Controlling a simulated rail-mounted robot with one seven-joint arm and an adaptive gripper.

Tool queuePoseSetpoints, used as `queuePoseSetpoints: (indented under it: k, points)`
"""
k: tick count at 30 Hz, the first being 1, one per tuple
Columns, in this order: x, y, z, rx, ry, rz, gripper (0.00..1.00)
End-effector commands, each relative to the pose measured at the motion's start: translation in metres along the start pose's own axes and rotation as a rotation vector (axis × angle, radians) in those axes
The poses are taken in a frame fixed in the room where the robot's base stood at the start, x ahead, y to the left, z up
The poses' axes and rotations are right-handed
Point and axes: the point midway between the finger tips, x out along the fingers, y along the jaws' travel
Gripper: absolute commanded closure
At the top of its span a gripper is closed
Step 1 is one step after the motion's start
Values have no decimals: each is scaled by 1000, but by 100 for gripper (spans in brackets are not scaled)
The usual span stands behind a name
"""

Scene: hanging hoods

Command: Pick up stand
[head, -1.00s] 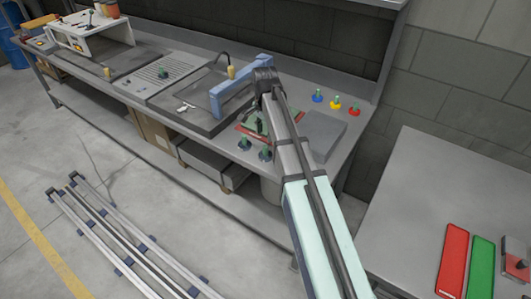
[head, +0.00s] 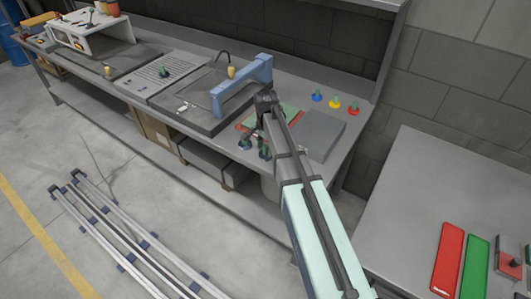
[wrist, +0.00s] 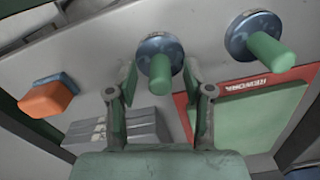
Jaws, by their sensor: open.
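Two stands, each a blue round base with an upright green peg, show in the wrist view. The nearer stand (wrist: 158,66) is between the fingers of my gripper (wrist: 160,84), which are open on either side of its peg. I cannot tell whether the fingers touch it. The other stand (wrist: 262,45) is to the right, outside the fingers. In the head view one stand (head: 246,141) shows at the bench's front edge, left of my arm's end. The second is largely masked by my arm there.
A red-edged mat marked REWORK (wrist: 258,86) lies beside the stands. An orange block (wrist: 47,98) shows at left. Blue (head: 317,96), yellow (head: 334,103) and red (head: 354,107) pegs stand at the bench's back. A blue arch-shaped clamp (head: 242,84) is left of my arm.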

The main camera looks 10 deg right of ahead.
Motion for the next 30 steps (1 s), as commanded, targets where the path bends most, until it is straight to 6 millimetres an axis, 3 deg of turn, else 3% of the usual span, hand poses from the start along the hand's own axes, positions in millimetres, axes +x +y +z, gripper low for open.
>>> queuePoseSetpoints:
  k: [5,9,10,23,30]
  points:
    - [0,0,0,0,0,0,49]
    - [0,0,0,0,0,0,95]
    - [0,0,0,0,0,0,100]
    - [-2,0,0,0,0,0,100]
    - [-14,0,0,0,1,-1,100]
